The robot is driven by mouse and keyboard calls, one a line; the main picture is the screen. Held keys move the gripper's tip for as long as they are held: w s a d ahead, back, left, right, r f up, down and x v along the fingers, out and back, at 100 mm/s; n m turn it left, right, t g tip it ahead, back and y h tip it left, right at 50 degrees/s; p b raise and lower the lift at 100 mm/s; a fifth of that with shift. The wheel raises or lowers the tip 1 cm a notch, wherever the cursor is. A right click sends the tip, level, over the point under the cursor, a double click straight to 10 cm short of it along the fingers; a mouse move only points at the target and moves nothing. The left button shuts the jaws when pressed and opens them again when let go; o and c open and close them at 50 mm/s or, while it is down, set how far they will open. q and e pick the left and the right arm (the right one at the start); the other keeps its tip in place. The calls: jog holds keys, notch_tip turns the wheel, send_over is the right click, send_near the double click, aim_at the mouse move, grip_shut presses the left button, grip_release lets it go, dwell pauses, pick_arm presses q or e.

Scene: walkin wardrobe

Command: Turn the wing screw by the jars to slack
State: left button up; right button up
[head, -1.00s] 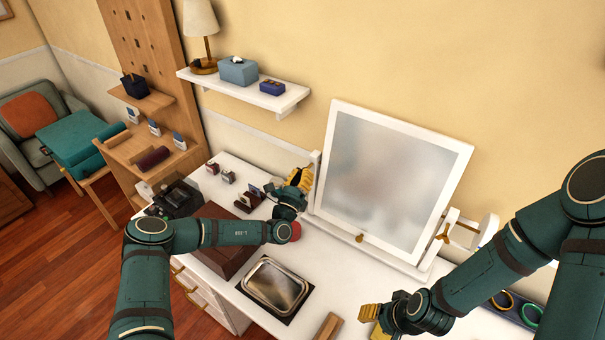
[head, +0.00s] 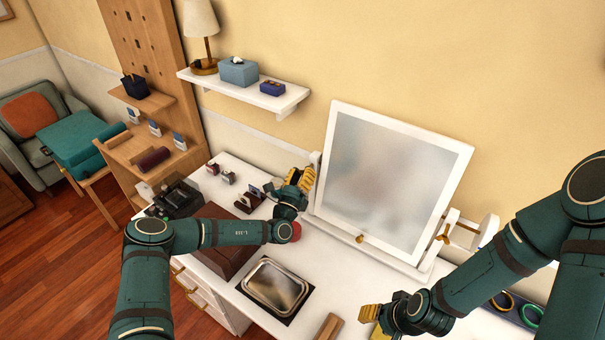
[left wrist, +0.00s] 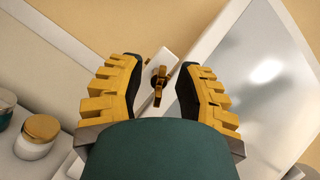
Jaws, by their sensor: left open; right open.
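In the left wrist view a brass wing screw (left wrist: 159,83) sits on the white mirror post (left wrist: 158,54), its wings running roughly up and down the picture. My left gripper (left wrist: 160,70) is open, with one finger on each side of the screw and gaps visible. In the head view my left gripper (head: 300,180) is at the left side of the mirror (head: 388,180) and hides this screw. A jar with a gold lid (left wrist: 40,130) stands at lower left in the wrist view. My right gripper (head: 370,312) is open and empty over the table front.
Another brass wing screw (head: 443,232) is on the mirror's right post. A metal tray (head: 276,285) lies in front, beside a dark brown box (head: 225,258). A shelf (head: 245,92) with a lamp and boxes hangs above left.

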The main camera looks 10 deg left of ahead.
pick_arm(q)
jog(key=v, duration=1.2)
jog(key=shift+f, duration=0.1)
